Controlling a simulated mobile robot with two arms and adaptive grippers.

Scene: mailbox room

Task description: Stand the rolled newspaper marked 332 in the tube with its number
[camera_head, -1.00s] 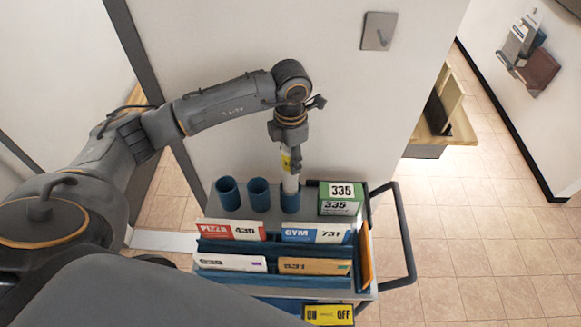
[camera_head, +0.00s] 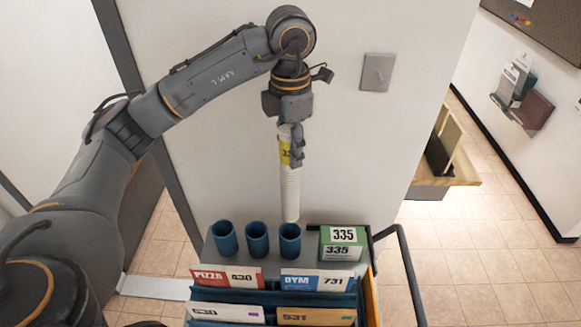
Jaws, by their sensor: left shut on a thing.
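The rolled newspaper (camera_head: 290,190) is a long white roll with a yellow label, of which only a leading 3 can be made out. It hangs upright from my left gripper (camera_head: 291,140), which is shut on its upper part. Its lower end is just above the rightmost blue tube (camera_head: 290,244). Two more blue tubes stand to the left, a middle one (camera_head: 257,242) and a left one (camera_head: 225,240). No numbers can be read on the tubes. My right gripper is not in view.
The tubes stand at the back of a cart with a dark handle (camera_head: 410,275). A green box marked 335 (camera_head: 341,245) stands right of the tubes. Mail marked PIZZA 430 (camera_head: 227,279) and GYM 731 (camera_head: 317,281) fills slots in front. A wall with a metal plate (camera_head: 377,72) is behind.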

